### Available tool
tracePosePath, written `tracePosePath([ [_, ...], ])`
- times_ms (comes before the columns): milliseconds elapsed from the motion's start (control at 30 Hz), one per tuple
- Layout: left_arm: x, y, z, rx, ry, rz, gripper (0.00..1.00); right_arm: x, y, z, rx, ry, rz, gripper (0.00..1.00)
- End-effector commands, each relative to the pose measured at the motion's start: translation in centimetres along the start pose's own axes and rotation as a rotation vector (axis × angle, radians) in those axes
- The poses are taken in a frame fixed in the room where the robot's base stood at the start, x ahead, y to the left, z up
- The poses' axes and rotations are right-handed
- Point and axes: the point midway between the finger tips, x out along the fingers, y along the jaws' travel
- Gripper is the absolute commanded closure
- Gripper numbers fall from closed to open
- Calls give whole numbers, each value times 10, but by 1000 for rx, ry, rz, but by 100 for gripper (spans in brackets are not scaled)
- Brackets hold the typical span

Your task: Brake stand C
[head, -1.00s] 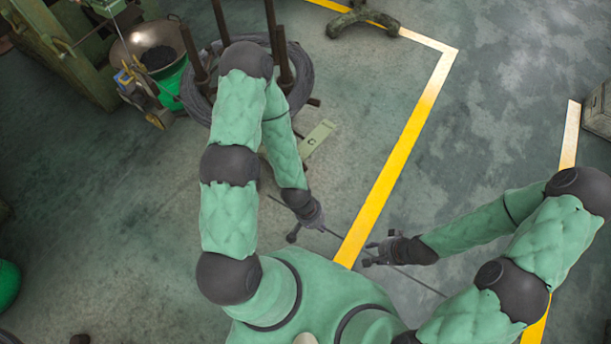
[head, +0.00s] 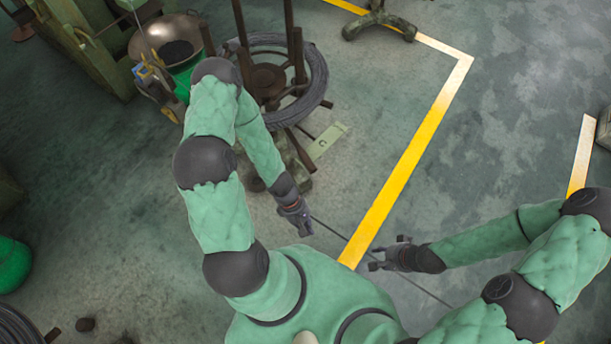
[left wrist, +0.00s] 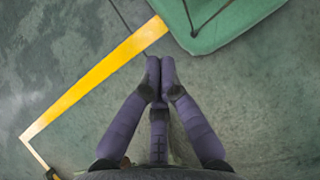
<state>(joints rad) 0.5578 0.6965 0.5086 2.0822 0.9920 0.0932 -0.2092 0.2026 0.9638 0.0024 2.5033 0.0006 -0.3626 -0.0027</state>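Stand C (head: 268,78) is at the top of the head view, a dark reel stand with upright posts and a grey wire coil (head: 318,75) around them. A pale plate marked C (head: 327,141) lies on the floor beside it. My left arm covers part of the stand's near side, and a brown bar (head: 300,150) shows beside the arm. My left gripper (head: 304,229) is below the stand, apart from it.
A metal bowl (head: 165,38) on a green base stands beside the machine at upper left. A green rounded object (head: 12,263) and another wire coil (head: 18,325) are at the left edge. A dark stand foot (head: 378,22) is at the top.

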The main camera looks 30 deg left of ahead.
Motion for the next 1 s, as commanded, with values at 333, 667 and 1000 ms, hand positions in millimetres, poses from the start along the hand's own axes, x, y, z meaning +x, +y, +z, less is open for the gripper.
tracePosePath([
  [333, -33, 51, -60, -759, -168, 441, 100, -13, -5, 0, 0, 0, 0, 60],
  [667, -78, 59, -148, -1158, -157, 826, 100, -19, -7, 1, 0, 0, 0, 60],
  [1000, -83, 57, -160, -1202, -148, 872, 100, -19, -7, 1, 0, 0, 0, 60],
])
